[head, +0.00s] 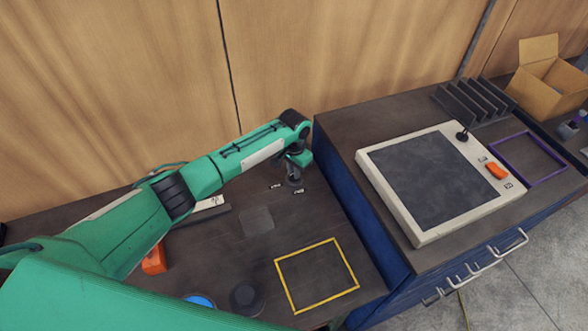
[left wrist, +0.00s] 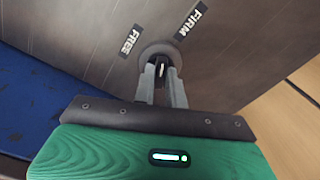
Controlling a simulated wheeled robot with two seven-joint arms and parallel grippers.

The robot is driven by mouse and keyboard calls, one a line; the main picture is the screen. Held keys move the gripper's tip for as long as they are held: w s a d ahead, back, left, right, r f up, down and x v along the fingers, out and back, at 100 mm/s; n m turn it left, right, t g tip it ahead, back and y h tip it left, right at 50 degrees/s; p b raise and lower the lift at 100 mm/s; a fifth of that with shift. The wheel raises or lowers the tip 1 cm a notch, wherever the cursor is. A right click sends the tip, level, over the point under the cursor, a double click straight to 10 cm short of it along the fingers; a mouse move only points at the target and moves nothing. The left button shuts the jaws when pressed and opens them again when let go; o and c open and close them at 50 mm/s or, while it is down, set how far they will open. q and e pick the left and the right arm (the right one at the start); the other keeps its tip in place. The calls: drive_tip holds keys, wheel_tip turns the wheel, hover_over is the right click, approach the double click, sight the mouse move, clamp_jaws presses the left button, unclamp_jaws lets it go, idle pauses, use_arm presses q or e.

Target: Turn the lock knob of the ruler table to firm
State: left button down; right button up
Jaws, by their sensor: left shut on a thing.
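The lock knob (left wrist: 157,50) is a dark round piece on the dark wood top, in the left wrist view. A small pale mark shows on it between my fingers. The printed word FREE (left wrist: 131,39) is to its upper left and FIRM (left wrist: 194,24) to its upper right; I cannot tell which one the knob points at. My left gripper (left wrist: 162,82) is shut on the knob from above, with one finger on each side. In the head view my left gripper (head: 293,180) is at the table's back right and mostly hides the knob. My right gripper is not in view.
A blue cabinet (head: 345,190) with a raised top stands close right of my gripper, bearing a white-framed panel (head: 400,228). A yellow outline (head: 318,303) lies on the lower tabletop. An orange block (head: 154,260) and dark round piece (head: 247,297) are near my arm.

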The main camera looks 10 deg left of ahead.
use_arm(q)
drive_tip(key=m, duration=0.4)
drive_tip(key=shift+m, duration=0.4)
idle(0.4)
drive_tip(key=c, duration=1.4)
unclamp_jaws()
drive_tip(key=shift+c, duration=0.2)
wheel_tip(320, 180, up, 14)
drive_tip(key=b, duration=0.3)
drive_tip(key=shift+b, duration=0.35)
drive_tip(key=shift+f, duration=0.1)
